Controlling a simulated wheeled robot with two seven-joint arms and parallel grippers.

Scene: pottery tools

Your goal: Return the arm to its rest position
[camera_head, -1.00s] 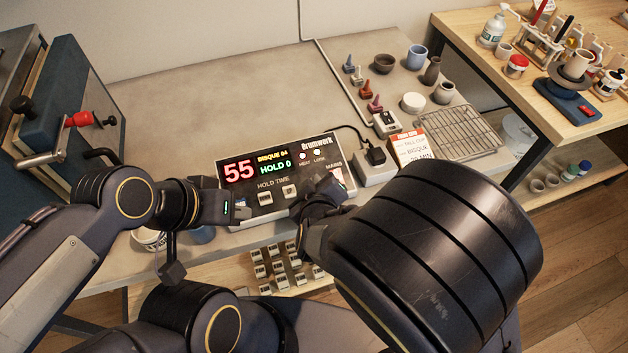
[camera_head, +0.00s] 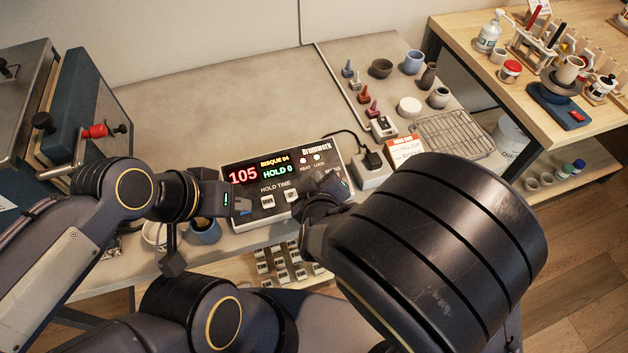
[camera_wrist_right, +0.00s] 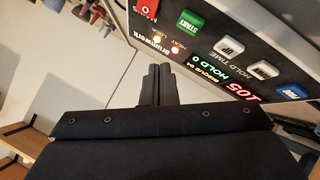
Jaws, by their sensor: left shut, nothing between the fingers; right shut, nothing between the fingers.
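My left gripper (camera_head: 240,205) is shut and empty in the head view, at the lower left edge of the controller panel. My right gripper (camera_head: 335,186) is over the panel's right side in the head view, its fingers partly hidden by its own wrist. In the right wrist view its fingers (camera_wrist_right: 158,84) are shut together with nothing between them. The controller (camera_head: 290,158) reads 105, BISQUE 04 and HOLD 0, with several buttons below. It also shows in the right wrist view (camera_wrist_right: 200,75), with green, white, blue and red buttons. Whether either gripper touches the panel is unclear.
Small pots and cones stand behind. A blue cup (camera_head: 205,232) sits below my left gripper. The table's back left is clear.

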